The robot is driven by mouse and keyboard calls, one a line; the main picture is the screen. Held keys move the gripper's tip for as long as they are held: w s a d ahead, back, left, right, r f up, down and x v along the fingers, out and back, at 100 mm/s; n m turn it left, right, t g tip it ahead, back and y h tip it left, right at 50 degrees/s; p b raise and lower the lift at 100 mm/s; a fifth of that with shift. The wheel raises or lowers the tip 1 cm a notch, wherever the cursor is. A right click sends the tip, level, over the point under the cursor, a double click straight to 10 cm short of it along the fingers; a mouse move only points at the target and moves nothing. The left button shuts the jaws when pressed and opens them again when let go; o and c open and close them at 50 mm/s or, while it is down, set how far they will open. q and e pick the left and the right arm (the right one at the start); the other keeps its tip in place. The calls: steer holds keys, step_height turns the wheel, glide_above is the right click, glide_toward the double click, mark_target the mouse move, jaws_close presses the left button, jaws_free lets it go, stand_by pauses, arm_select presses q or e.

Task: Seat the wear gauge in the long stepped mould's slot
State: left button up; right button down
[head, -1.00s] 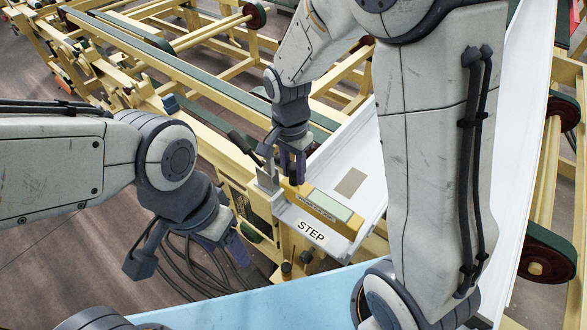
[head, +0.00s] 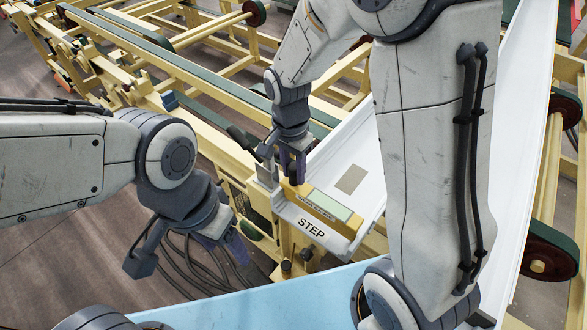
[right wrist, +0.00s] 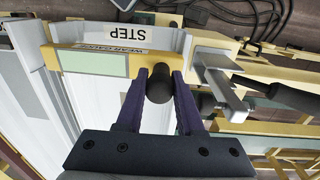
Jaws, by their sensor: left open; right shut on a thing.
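The wear gauge (head: 334,221) is a yellow bar with a pale green panel and a dark round knob. It lies across the end of the long white stepped mould (head: 360,150), just behind the wall labelled STEP. It also shows in the right wrist view (right wrist: 92,62), with its label facing the mould's end wall (right wrist: 125,38). My right gripper (head: 293,172) is shut on the gauge's knob (right wrist: 160,84), purple fingers either side. The slot is hidden under the gauge, so its depth cannot be told. My left gripper (head: 240,252) is open and empty, left of the mould.
A grey metal bracket (right wrist: 218,82) with a dark handle stands close beside the gauge's knob end. Yellow roller frames (head: 215,75) lie behind. A light blue surface (head: 250,308) is at the front. Dark cables hang below my left gripper.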

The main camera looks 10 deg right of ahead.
steer(key=shift+f+b, duration=0.55)
steer(key=shift+f, duration=0.35)
steer(key=shift+c, duration=2.3)
jaws_free()
steer(key=shift+w+r, duration=0.2)
steer(key=shift+r, duration=0.3)
step_height(320, 180, up, 9)
steer(key=shift+w+a+f+b, duration=0.1)
steer(key=shift+a+f+b, duration=0.05)
steer(key=shift+b, duration=0.7)
steer(key=shift+r, duration=0.4)
